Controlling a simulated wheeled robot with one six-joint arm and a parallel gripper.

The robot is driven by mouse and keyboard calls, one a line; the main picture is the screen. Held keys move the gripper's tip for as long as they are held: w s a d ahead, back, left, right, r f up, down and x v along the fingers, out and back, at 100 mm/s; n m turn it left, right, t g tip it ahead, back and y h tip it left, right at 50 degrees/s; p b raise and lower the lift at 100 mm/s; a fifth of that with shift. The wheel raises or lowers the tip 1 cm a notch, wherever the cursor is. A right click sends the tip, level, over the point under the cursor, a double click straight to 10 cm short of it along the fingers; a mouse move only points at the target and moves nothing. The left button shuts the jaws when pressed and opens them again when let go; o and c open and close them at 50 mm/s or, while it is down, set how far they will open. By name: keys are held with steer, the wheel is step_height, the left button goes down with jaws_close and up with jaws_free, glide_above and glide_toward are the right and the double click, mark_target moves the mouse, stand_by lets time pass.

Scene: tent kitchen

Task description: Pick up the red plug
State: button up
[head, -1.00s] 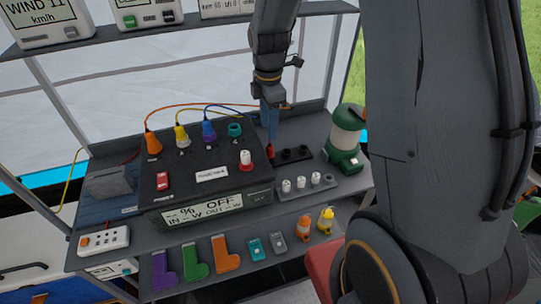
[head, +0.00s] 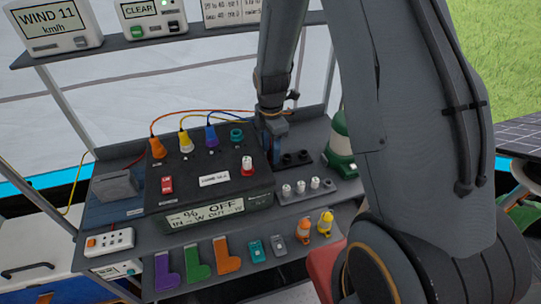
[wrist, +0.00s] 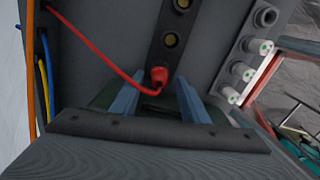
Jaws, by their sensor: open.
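The red plug (wrist: 159,76) shows in the wrist view with a red cable running from it to the upper left. It sits at the end of a dark strip of round sockets (wrist: 172,40). My gripper (wrist: 158,88) is open, its two blue fingers on either side of the plug's line, with a gap to each side. I cannot tell how deep the plug lies between the fingertips. In the head view my gripper (head: 275,152) points down at the right side of the black power box (head: 205,165) and hides the plug.
Orange, yellow and purple plugs with cables stand on the box, the orange plug (head: 157,148) at left. White-topped pegs (head: 301,187) stand in a grey strip just right of the gripper. A green lantern (head: 340,145) stands further right. Coloured tools and bottles line the front shelf.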

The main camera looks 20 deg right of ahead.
steer(key=shift+f, duration=0.1)
steer(key=shift+c, duration=0.2)
jaws_close()
